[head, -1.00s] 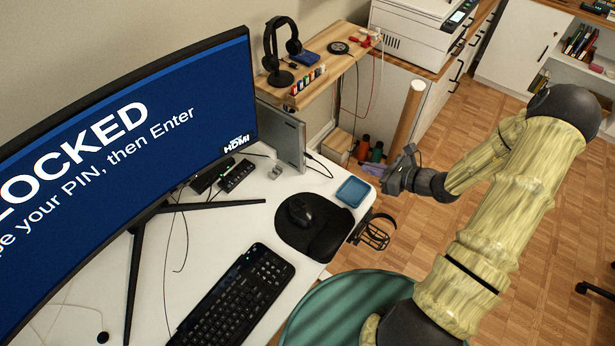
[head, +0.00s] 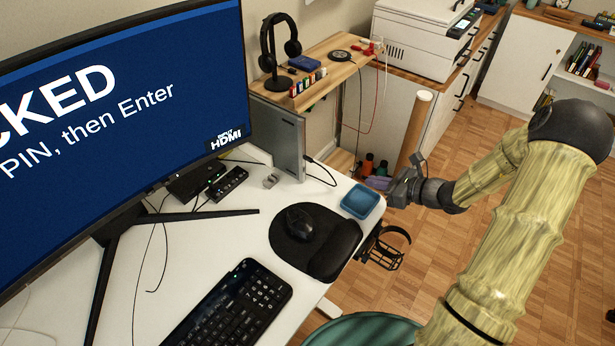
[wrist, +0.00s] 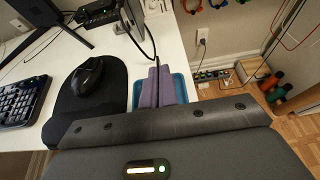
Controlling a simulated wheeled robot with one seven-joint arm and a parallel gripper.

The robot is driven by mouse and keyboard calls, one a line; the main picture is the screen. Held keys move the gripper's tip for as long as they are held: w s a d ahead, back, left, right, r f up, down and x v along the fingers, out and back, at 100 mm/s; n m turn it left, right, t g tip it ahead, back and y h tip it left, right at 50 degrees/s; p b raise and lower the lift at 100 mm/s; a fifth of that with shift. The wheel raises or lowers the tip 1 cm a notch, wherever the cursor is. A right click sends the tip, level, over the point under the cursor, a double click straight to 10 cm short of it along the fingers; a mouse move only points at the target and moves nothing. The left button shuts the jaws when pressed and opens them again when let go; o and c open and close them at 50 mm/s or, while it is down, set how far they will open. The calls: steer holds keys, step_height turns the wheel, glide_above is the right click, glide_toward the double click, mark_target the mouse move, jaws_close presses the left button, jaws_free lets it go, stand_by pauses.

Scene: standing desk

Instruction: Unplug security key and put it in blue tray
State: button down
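The blue tray (head: 360,201) lies near the right edge of the white desk, and the wrist view shows it too (wrist: 188,86). A black USB hub (head: 229,182) with small lit spots lies below the monitor. I cannot make out the security key for certain; it is too small or hidden. My gripper (head: 380,183) is beyond the desk's right edge, just right of the tray in the head view. In the wrist view its purple fingers (wrist: 158,88) overlap the tray in the picture. They look closed together, with a thin dark line between and nothing clearly held.
A monitor (head: 110,95), keyboard (head: 230,310) and mouse (head: 300,223) on its pad (head: 335,255) occupy the desk. A grey upright box (head: 285,135) with cables stands behind the tray. A wire cup holder (head: 382,255) hangs at the edge. A headphone stand (head: 275,60) is behind.

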mark_target(371, 203)
steer(key=shift+f+b, duration=2.3)
steer(key=shift+f, duration=0.7)
steer(key=c, duration=1.6)
jaws_free()
steer(key=shift+d, duration=0.1)
steer(key=p+v, duration=0.1)
steer(key=v, duration=1.6)
steer(key=shift+s, duration=0.2)
steer(key=shift+d, duration=0.1)
